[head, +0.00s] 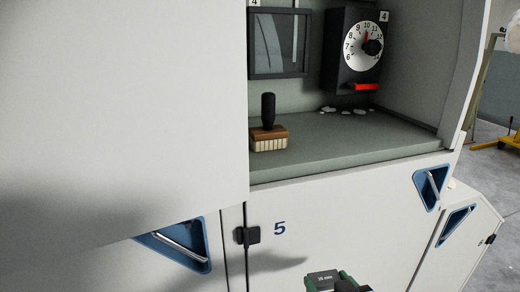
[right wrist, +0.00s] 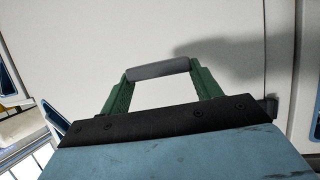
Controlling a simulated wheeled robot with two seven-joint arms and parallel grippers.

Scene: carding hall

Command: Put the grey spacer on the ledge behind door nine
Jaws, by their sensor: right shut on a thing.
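The grey spacer (right wrist: 158,69) is a short grey bar lying across the tips of my right gripper (right wrist: 161,72) in the right wrist view. The green fingers are shut on its two ends. In the head view the spacer (head: 321,280), marked with what looks like "18 mm", shows at the bottom edge, with only part of my right gripper (head: 335,280) visible in front of the door marked 5 (head: 330,220). No door marked nine is visible. My left gripper is not in view.
An open bay above door 5 has a grey-green shelf (head: 350,140) holding a wooden brush (head: 268,138) and white scraps (head: 340,111). A dial box (head: 355,50) with a red lever hangs at its back. A large pale panel (head: 120,110) fills the left. Blue recessed handles (head: 430,187) mark the doors.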

